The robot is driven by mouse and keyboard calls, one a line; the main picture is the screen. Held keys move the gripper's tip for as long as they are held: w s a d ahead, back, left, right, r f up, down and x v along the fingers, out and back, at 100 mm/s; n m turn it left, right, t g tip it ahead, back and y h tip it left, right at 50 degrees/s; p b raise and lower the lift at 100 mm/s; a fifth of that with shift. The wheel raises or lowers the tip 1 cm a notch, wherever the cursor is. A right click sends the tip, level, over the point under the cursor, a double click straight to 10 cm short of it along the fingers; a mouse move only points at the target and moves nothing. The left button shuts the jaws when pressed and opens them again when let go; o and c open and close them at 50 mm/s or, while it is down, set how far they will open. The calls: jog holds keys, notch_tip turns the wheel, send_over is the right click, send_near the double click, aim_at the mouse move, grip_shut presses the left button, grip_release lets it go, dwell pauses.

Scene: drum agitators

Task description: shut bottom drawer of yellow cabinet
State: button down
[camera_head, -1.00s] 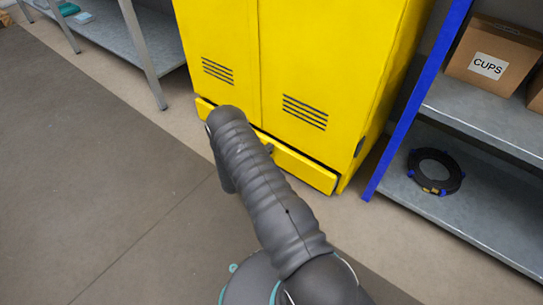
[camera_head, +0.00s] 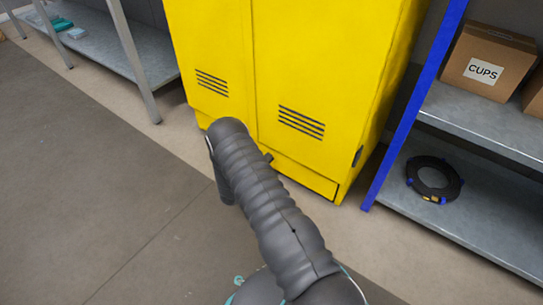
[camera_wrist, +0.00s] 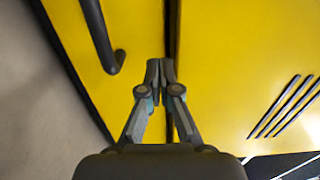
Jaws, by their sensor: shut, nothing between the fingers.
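The yellow cabinet (camera_head: 340,60) stands ahead, with two vented doors above a low bottom drawer (camera_head: 306,178). The drawer front looks about flush with the cabinet face in the head view. My arm hides the middle of it. In the wrist view the drawer front (camera_wrist: 135,30) fills the left side, with its dark handle (camera_wrist: 108,45). A dark seam parts it from the cabinet door (camera_wrist: 235,60). My gripper (camera_wrist: 160,72) is shut and empty, its fingertips at the drawer front beside the seam. Whether they touch it is unclear. The head view hides my gripper behind the arm.
A blue-post shelf (camera_head: 410,100) stands close on the right, holding a CUPS box (camera_head: 490,62) and a black ring (camera_head: 434,178). A grey metal shelf (camera_head: 130,60) stands at the left. The floor at left is clear.

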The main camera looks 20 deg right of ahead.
jog(key=v, duration=1.1)
jog(key=shift+a+p, duration=0.2)
jog(key=shift+p, duration=0.15)
